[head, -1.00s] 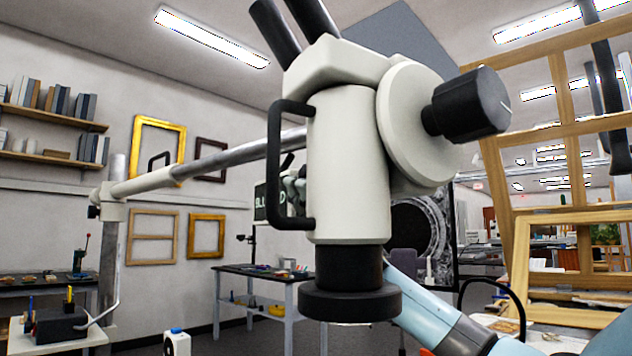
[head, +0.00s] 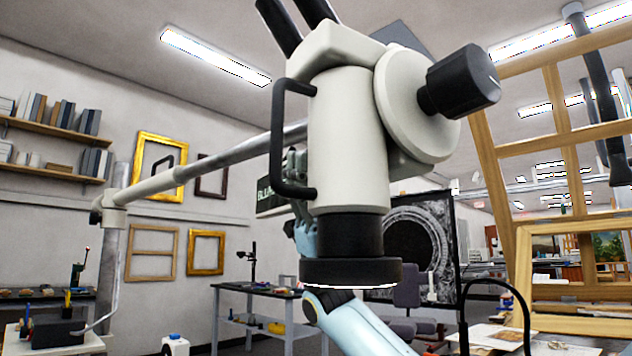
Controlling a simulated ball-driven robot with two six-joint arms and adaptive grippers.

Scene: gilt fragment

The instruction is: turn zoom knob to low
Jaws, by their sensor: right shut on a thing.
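The zoom knob (head: 463,82) is a black cylinder with a short white mark near the right edge of its end face. It sits on the pale disc (head: 410,105) at the right side of the white microscope (head: 348,140). My right gripper (head: 293,160) shows partly behind the microscope body, in the gap beside the black handle (head: 279,135). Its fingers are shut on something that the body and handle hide. In the picture it is apart from the zoom knob. My left gripper is not in view.
The microscope hangs on a boom (head: 225,162) from a post (head: 113,235) at left. A work table (head: 265,292) stands behind. Wooden frames (head: 520,150) fill the right side. Space right of the objective (head: 350,271) looks open down to my blue arm.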

